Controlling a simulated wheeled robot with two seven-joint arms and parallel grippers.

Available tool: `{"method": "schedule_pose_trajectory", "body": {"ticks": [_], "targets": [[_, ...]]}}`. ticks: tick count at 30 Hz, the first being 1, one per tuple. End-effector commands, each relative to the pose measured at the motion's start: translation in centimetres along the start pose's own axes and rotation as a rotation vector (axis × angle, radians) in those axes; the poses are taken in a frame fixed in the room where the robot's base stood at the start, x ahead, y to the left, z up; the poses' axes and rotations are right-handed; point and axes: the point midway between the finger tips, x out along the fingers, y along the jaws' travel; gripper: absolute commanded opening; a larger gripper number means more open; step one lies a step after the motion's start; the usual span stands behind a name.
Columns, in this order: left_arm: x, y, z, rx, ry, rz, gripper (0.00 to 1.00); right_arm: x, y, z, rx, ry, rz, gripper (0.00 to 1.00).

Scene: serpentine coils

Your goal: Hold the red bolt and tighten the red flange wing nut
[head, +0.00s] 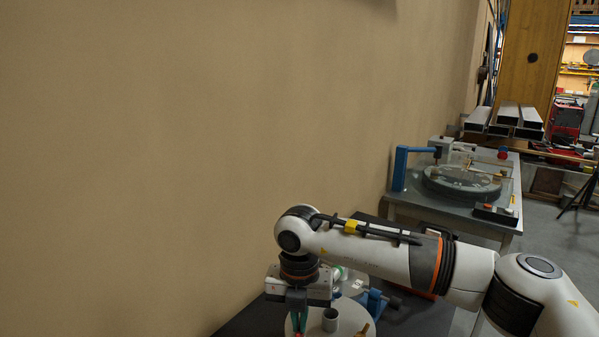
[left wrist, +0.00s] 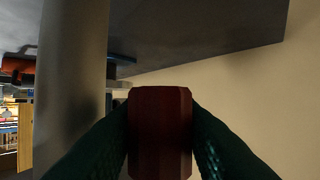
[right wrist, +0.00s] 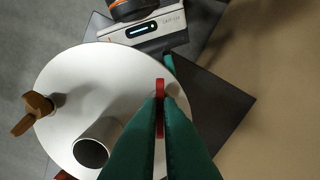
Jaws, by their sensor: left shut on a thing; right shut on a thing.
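My right gripper (head: 298,322) points down over a round white disc (head: 350,308) in the head view. In the right wrist view its green fingers (right wrist: 160,112) are shut on the red flange wing nut (right wrist: 160,88), seen as a narrow red strip near the disc's edge (right wrist: 95,75). In the left wrist view my left gripper (left wrist: 160,115) is shut on the dark red bolt (left wrist: 160,132), below a grey underside. The bolt fills the middle of that view. The thread between bolt and nut is hidden. My left arm does not show in the head view.
A grey tube (right wrist: 90,152) and a brown wing-shaped piece (right wrist: 36,110) stand on the disc. In the left wrist view a thick grey post (left wrist: 75,75) is close on the left. A tan wall (head: 180,130) is behind. A bench with a round machine (head: 462,184) is farther right.

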Motion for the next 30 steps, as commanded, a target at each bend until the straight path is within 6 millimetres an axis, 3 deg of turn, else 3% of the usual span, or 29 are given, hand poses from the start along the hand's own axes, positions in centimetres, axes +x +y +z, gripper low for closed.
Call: {"method": "schedule_pose_trajectory", "body": {"ticks": [5, 14, 24, 30], "targets": [[-0.01, 0.01, 0.08, 0.0, -0.002, 0.0, 0.1, -0.04, -0.03, 0.02, 0.169, -0.001, -0.001, 0.0], [0.0, 0.0, 0.08, 0.0, -0.002, 0.0, 0.1, -0.09, -0.04, 0.02, 0.198, 0.0, -0.001, 0.0], [0.0, 0.0, 0.09, 0.0, -0.002, 0.0, 0.1, -0.13, -0.06, 0.03, 0.578, -0.001, -0.002, 0.0], [0.01, -0.01, 0.09, 0.0, -0.003, 0.0, 0.1, -0.18, -0.07, 0.03, 0.604, -0.001, -0.002, 0.0]]}}
